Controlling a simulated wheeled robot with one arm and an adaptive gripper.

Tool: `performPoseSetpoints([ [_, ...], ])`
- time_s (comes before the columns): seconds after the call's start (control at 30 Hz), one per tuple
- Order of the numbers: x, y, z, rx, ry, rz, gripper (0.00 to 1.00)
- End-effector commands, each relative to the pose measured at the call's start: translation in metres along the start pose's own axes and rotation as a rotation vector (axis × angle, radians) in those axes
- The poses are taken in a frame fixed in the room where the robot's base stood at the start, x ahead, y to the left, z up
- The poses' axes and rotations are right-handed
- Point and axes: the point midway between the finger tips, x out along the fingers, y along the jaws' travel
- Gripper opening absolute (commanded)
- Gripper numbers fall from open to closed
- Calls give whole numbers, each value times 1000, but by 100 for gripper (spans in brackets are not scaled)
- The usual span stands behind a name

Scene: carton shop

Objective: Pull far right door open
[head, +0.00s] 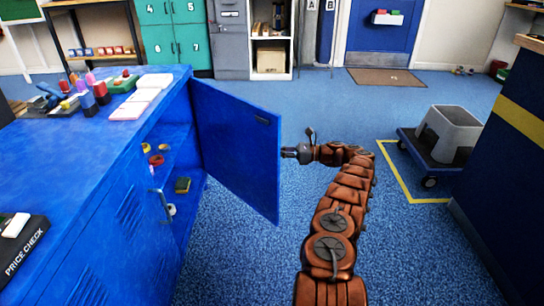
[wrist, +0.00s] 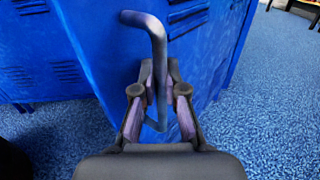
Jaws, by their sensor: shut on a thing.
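The far right door (head: 235,140) of the blue cabinet is swung well open and stands out from the cabinet front. Its inner face shows in the head view. My gripper (head: 290,152) is at the door's free edge, on its outer side. In the wrist view the door handle (wrist: 157,45), a bent grey bar, passes between the fingers of my gripper (wrist: 160,80), which are shut on it. The handle is hidden behind the door in the head view.
The open compartment holds tape rolls (head: 156,160) and a small green item (head: 182,185).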

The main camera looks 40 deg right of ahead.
Motion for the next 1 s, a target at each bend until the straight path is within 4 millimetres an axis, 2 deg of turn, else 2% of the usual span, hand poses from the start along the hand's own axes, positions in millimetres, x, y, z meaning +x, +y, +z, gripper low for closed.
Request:
performPoseSetpoints([
  [0.57,-7,-3,0,1,1,-4,0],
  [0.6,-7,-3,0,1,1,-4,12],
  [0.83,-7,-2,0,0,1,-3,36],
  [1.0,-7,-2,0,-1,1,-3,37],
])
